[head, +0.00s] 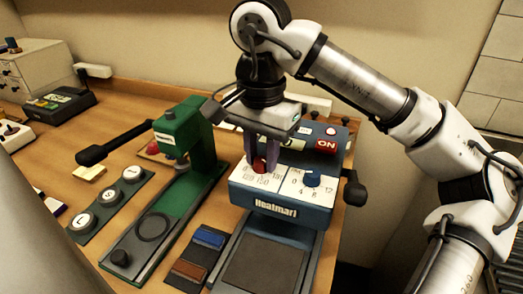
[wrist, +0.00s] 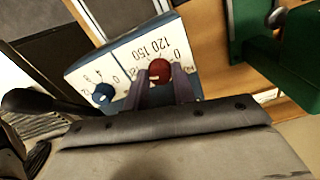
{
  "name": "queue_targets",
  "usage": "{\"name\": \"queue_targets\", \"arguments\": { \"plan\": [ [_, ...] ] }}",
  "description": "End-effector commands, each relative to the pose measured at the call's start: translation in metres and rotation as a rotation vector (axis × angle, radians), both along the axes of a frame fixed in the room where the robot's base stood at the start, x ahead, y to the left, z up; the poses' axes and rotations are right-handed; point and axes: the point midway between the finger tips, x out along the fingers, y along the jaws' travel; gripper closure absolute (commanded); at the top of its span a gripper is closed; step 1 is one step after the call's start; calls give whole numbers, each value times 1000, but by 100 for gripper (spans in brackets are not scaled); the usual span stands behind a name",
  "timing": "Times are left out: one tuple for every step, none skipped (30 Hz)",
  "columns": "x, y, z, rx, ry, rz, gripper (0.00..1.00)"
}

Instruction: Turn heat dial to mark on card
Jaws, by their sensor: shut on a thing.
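The red heat dial (head: 259,164) sits on the white scale panel of the blue Heatmart press (head: 276,207). My gripper (head: 262,160) reaches down from above with its fingers shut around the dial. In the wrist view the red dial (wrist: 159,71) shows between the two fingertips (wrist: 160,85), with 120 and 150 printed beside it. A pale pointer line shows on the dial; the number it points at is too small to tell. A blue dial (head: 312,178) with its own scale is to the right. I cannot make out a card with a heat mark.
A red ON switch (head: 326,145) is behind the dials, and a black knob (head: 354,193) sticks out at the press's right side. A green press (head: 184,133) with a long black handle stands close on the left. Blue and brown pieces (head: 208,238) lie in front.

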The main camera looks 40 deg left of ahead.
Motion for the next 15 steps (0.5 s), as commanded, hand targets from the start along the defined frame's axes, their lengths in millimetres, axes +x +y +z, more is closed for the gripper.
{"name": "queue_targets", "arguments": {
  "plan": [
    [0,0,1,1,0,19,97],
    [0,0,0,1,0,28,97],
    [0,0,0,1,0,39,97],
    [0,0,0,1,0,47,97],
    [0,0,0,1,0,53,97],
    [0,0,0,1,0,59,97],
    [0,0,0,1,0,64,97],
    [0,0,0,1,0,68,97],
    [0,0,0,0,0,72,97],
    [0,0,0,0,0,74,97],
    [0,0,0,0,0,75,97],
    [0,0,0,0,0,77,97],
    [0,0,0,0,0,77,97],
    [0,0,0,0,0,77,97],
    [0,0,0,0,0,77,97]
  ]
}}
